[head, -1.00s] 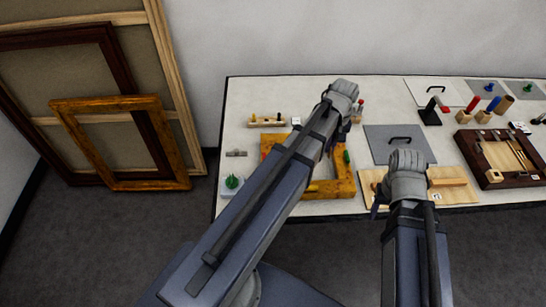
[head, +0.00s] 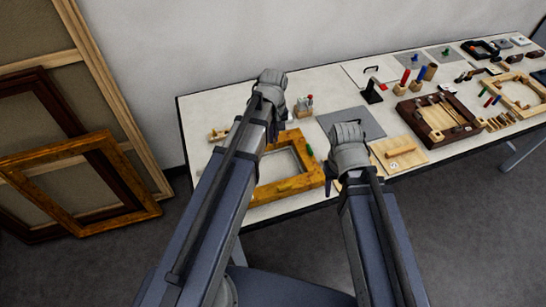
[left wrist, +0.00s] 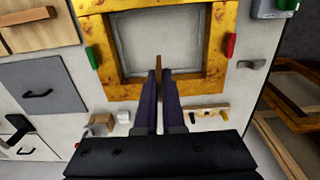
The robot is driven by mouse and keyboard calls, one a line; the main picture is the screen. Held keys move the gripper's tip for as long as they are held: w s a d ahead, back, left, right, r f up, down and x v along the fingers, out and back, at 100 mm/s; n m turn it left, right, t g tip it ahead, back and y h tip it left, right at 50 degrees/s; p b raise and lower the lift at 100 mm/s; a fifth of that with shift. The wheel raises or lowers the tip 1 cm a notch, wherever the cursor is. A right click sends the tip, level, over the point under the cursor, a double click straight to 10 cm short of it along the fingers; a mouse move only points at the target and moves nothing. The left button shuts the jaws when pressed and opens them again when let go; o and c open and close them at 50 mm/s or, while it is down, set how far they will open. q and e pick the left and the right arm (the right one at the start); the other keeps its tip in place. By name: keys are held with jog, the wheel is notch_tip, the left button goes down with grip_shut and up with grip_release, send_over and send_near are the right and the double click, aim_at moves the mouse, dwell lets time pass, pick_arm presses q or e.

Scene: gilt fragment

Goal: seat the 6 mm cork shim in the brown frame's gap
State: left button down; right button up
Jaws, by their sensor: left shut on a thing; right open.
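The brown frame (head: 411,121) lies on the table right of my grippers in the head view, with a pale wooden interior. Its gap cannot be made out. My left gripper (left wrist: 160,72) is shut on a thin brown piece (left wrist: 158,62), seen edge-on between its fingertips in the left wrist view. It looks like the cork shim, but its thickness cannot be read. In the head view my left gripper's fingertips are hidden behind its wrist, near the gold frame (head: 290,187). My right gripper (head: 333,172) is open at the table's front, left of a light board (head: 410,160).
A dark stand (head: 372,92) and upright coloured handles (head: 405,77) stand behind the brown frame. Small wooden blocks (head: 497,122) lie at its right. Leaning frames (head: 120,180) stand left of the table.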

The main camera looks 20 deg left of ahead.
pick_arm(q)
notch_tip(320, 180, down, 6)
jog(key=b, duration=0.6)
jog(key=shift+f, duration=0.25)
jog(key=shift+f, duration=0.1)
notch_tip(320, 180, down, 4)
jog(key=b, duration=0.3)
jog(key=shift+r+b, duration=0.25)
jog(key=shift+b, duration=0.15)
jog(key=shift+f+b, duration=0.65)
jog(key=shift+b, duration=0.05)
jog(key=c, duration=1)
grip_release()
jog(key=shift+r, duration=0.1)
